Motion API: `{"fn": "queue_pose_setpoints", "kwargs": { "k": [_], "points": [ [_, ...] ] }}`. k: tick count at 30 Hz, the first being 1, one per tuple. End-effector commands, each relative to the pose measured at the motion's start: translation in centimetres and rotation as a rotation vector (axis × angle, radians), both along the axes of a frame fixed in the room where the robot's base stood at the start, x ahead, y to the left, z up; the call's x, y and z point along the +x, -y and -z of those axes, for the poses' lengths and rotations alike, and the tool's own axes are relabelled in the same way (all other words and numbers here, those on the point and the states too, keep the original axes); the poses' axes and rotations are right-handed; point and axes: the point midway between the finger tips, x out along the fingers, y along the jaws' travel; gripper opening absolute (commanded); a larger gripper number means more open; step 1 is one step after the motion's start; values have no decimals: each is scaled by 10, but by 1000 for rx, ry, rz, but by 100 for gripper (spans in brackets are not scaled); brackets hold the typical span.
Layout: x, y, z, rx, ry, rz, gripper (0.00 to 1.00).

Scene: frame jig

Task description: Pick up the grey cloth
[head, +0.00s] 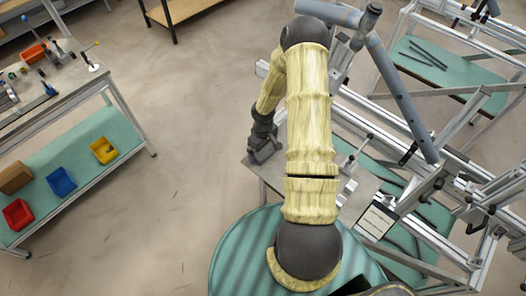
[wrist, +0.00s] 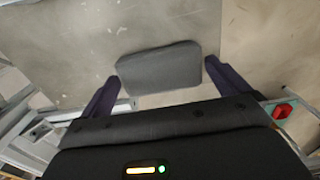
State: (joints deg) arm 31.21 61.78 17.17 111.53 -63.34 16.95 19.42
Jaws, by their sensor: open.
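The grey cloth (wrist: 160,68) shows in the wrist view as a flat, rounded rectangle lying on a grey-beige surface (wrist: 70,40). My gripper (wrist: 162,75) is open, with one dark finger to the left of the cloth and one to the right. The cloth sits between the fingertips from this angle, with its lower part close to the gripper body. I cannot tell how high the fingers are above it. In the head view my gripper (head: 264,150) is over the far left corner of a small table top; the cloth cannot be made out there.
A metal frame jig (head: 440,165) with a blue-grey tube (head: 400,95) stands to the right of my arm. A labelled card (head: 377,220) is on the table's right side. A workbench (head: 75,85) with coloured bins stands at left. Open floor (head: 180,120) lies between. A red object (wrist: 283,110) shows in the wrist view.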

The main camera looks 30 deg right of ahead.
Motion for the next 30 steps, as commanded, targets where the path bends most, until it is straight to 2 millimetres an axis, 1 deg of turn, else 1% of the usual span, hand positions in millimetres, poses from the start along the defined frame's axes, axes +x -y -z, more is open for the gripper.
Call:
{"fn": "queue_pose_setpoints", "kwargs": {
  "k": [10,11,15,25,30],
  "points": [
    [0,0,0,0,0,0,100],
    [0,0,0,0,0,0,96],
    [0,0,0,1,0,0,69],
    [0,0,-2,0,1,0,68],
    [1,1,-16,0,2,2,68]
  ]
}}
